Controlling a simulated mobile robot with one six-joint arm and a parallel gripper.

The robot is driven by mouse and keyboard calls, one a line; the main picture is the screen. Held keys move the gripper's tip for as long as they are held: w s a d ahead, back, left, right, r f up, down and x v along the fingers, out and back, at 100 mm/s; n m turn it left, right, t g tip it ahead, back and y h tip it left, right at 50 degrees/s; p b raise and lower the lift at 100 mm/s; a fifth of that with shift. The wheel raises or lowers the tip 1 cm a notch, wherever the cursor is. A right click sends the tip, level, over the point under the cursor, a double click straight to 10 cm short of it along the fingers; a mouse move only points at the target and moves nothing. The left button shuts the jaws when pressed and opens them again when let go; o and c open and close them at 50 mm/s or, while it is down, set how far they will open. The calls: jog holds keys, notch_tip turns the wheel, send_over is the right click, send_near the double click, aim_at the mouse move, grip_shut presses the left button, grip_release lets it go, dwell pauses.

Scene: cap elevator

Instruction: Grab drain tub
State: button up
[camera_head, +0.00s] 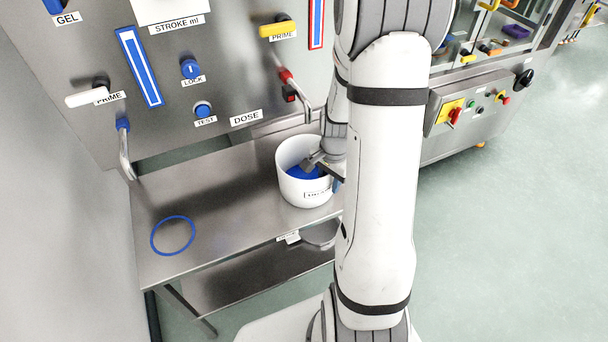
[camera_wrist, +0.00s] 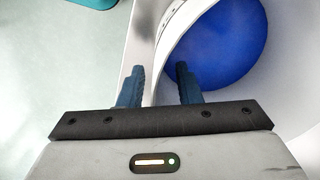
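The drain tub (camera_head: 290,190) is a white round tub with a dark-lettered label, partly hidden, on its front. It stands upright on the steel table below the dosing panel, and its inside shows blue at the bottom. My gripper (camera_head: 319,169) is at the tub's right rim, partly hidden by my arm. In the wrist view, my gripper (camera_wrist: 159,72) has its two dark fingers apart, one on each side of the tub's white wall (camera_wrist: 170,50). A gap shows between the fingers, and firm contact with the wall is not visible.
The steel table (camera_head: 220,220) has a blue ring (camera_head: 173,235) marked at its left. A left nozzle (camera_head: 126,155) and a red-handled right nozzle (camera_head: 303,100) hang from the panel (camera_head: 225,60). A lower shelf (camera_head: 250,280) lies beneath. Open floor (camera_head: 510,230) is at the right.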

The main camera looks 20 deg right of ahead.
jog(key=shift+c, duration=0.5)
grip_shut()
notch_tip(320, 180, up, 4)
jog(key=shift+f, duration=0.1)
jog(key=s+b, duration=1.1)
jog(key=s, duration=0.7)
jog(key=shift+d+f, duration=0.15)
jog(key=shift+d, duration=0.2)
